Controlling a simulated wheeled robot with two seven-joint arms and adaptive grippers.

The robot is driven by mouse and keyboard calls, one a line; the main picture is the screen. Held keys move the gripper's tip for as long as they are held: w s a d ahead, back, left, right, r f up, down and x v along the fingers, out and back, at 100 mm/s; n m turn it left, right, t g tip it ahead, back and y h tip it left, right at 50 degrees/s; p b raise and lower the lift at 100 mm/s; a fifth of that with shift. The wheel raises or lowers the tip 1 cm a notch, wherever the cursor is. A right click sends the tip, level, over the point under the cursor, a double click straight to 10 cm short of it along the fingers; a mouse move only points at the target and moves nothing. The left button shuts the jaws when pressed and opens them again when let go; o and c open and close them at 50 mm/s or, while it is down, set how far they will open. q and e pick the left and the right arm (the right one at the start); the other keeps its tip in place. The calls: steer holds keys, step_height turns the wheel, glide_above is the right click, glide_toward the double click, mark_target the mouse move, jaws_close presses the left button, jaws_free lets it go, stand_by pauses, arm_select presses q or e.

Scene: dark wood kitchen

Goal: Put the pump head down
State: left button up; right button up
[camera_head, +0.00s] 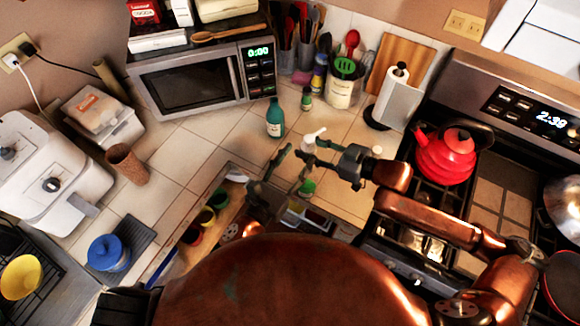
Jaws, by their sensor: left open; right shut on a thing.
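The white pump head (312,137) is at the fingertips of my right gripper (312,150), which is shut on it. It is over the tiled counter near the front edge, to the right of a teal bottle (275,120). The bottle stands upright on the counter, apart from both grippers. My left gripper (288,170) is open and empty, close to the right gripper, above the counter edge. Whether the pump head touches the counter is hard to tell.
A small green bottle (307,98), a utensil crock (341,92) and a microwave (198,79) stand behind. A red kettle (444,156) is on the stove at right. An open drawer (235,172) holds small colored cups. Counter tiles left of the teal bottle are clear.

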mark_target(307, 143)
arm_select(q)
steer(key=x, duration=0.7)
steer(key=shift+w+d, duration=0.15)
steer(key=shift+w, duration=0.15)
steer(key=shift+c, duration=0.6)
jaws_close()
arm_select(e)
steer(key=o, duration=1.4)
steer(key=shift+c, duration=0.2)
